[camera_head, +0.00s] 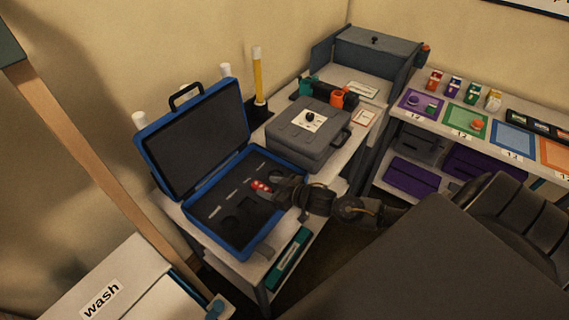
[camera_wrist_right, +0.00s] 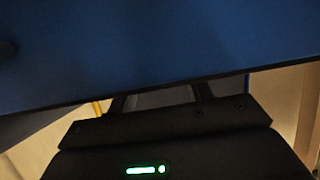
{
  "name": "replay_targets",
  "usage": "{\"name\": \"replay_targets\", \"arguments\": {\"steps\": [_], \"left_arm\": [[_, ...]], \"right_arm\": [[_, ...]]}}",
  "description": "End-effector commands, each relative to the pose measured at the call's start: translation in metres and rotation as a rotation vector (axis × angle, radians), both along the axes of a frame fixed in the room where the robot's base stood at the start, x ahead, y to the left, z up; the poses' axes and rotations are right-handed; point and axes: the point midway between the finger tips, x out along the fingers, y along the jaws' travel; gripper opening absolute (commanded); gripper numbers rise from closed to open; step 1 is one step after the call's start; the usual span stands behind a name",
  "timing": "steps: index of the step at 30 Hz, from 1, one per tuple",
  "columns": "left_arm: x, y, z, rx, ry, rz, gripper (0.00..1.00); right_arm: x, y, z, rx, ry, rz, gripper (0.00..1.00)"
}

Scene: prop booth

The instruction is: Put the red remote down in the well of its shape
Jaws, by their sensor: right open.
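The open blue case (camera_head: 190,233) stands on a light bench, its lid (camera_head: 195,137) raised at the back. Its dark foam (camera_head: 215,200) has several cut-out wells, some of them round. The small red remote (camera_head: 261,186) with pale spots shows at the right side of the foam, at the fingertips of my right gripper (camera_head: 268,189). The gripper is open and low over the case; it partly hides the remote. I cannot tell whether the remote sits in a well. My left gripper is out of view.
A grey closed case (camera_head: 309,135) stands right behind the blue case. A yellow rod in a dark holder (camera_head: 258,105) stands behind it. A side shelf with coloured mats (camera_head: 466,122) is at the right. A white box marked "wash" (camera_head: 130,285) is at the lower left.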

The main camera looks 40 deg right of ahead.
Motion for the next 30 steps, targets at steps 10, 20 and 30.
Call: {"name": "replay_targets", "arguments": {"steps": [10,20,30], "left_arm": [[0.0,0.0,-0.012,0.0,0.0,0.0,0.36],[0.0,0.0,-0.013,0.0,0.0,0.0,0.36],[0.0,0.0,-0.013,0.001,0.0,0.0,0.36]], "right_arm": [[-0.058,-0.02,0.023,0.0,0.002,0.001,0.5],[-0.07,-0.025,0.031,0.001,0.0,0.0,0.5],[-0.07,-0.025,0.031,0.001,0.0,0.0,0.5]]}}
